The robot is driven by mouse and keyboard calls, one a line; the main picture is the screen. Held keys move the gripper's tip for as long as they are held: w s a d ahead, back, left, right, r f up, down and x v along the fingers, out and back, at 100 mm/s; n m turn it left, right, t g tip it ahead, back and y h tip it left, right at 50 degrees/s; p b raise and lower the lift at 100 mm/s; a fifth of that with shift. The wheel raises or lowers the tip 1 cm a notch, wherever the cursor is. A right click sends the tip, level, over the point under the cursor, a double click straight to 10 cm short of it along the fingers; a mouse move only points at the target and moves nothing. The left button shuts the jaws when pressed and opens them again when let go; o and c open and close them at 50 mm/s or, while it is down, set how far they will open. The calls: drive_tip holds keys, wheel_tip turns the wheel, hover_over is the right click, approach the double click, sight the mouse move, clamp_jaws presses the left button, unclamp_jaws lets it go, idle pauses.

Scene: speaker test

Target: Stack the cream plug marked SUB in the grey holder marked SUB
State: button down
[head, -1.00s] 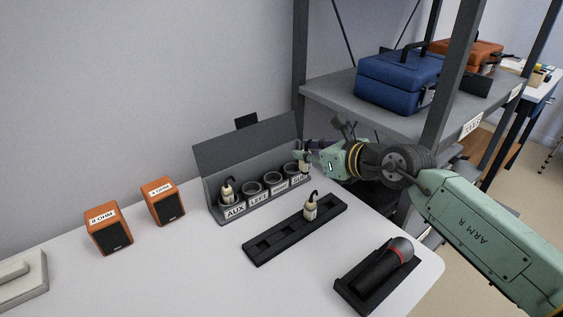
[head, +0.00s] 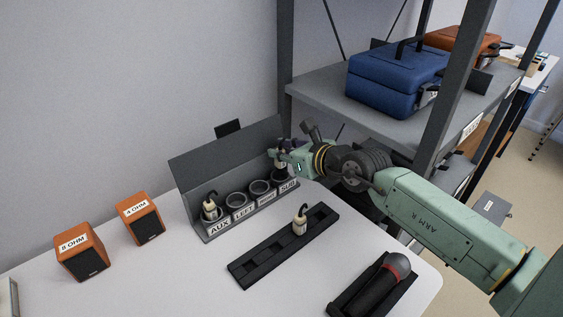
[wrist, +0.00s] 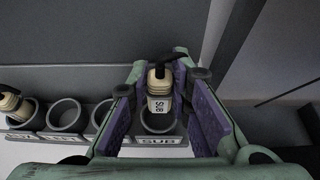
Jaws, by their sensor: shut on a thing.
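My gripper (head: 279,158) is shut on the cream plug marked SUB (wrist: 158,92), which has a dark bent cable on top. The plug is roughly upright between the purple finger pads in the wrist view. The grey holder marked SUB (wrist: 160,122) is the right-end cup of the row, and its label (head: 288,186) also shows in the head view. The plug's lower end appears over the cup's mouth. I cannot tell exactly how much height separates them. The fingers hide part of the cup in the head view.
Another cream plug (head: 210,208) stands in the AUX cup, and one stands in the black tray (head: 250,267) in front. LEFT and another cup look empty. A grey panel (head: 225,155) rises behind the row. A shelf post (head: 285,100) is close to my arm. A microphone (head: 385,280) lies front right.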

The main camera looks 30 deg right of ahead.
sight(283, 165)
wheel_tip(283, 165, down, 4)
drive_tip(key=shift+r+p, duration=0.15)
drive_tip(key=shift+p, duration=0.25)
drive_tip(key=shift+f+b, duration=0.45)
drive_tip(key=shift+b, duration=0.2)
drive_tip(key=c, duration=1.5)
unclamp_jaws()
drive_tip(key=shift+o, duration=0.2)
drive_tip(key=shift+r, duration=0.2)
